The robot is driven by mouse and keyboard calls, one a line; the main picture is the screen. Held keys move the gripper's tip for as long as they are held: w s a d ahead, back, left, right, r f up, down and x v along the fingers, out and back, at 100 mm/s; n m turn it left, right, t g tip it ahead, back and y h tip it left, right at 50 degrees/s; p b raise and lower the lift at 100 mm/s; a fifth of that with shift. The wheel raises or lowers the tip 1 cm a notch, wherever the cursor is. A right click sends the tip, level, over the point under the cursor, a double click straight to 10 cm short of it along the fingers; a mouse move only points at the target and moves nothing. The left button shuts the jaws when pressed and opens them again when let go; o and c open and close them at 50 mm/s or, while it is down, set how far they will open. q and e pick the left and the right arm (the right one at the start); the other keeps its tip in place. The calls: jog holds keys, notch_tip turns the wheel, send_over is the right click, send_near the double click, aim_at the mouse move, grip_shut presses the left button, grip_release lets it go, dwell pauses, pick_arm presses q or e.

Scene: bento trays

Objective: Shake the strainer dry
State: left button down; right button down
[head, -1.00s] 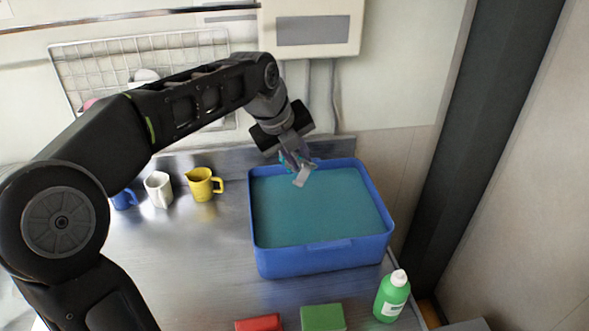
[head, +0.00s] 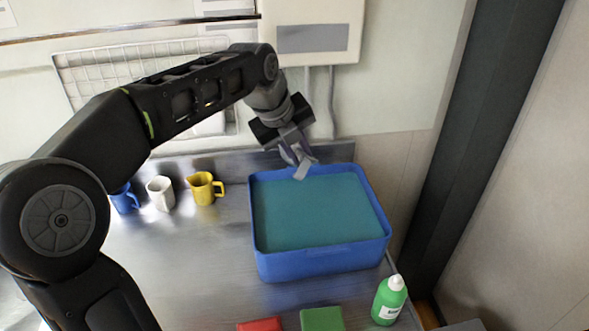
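My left gripper (head: 299,163) points down over the back-left part of a blue basin (head: 325,263). Its fingertips are just above the teal water (head: 320,212). The fingers are small and partly covered by the wrist, so I cannot tell whether they are open or shut. I cannot make out a strainer at the fingers or anywhere else in view. My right gripper is not in view.
Left of the basin stand a yellow mug (head: 202,189), a white mug (head: 160,194) and a blue mug (head: 124,200). A green bottle (head: 389,301), a green block (head: 322,319) and a red block (head: 260,325) are at the front. The metal counter (head: 200,255) is clear in the middle.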

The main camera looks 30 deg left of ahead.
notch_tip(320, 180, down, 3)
jog(key=b, duration=0.2)
jog(key=shift+b, duration=0.4)
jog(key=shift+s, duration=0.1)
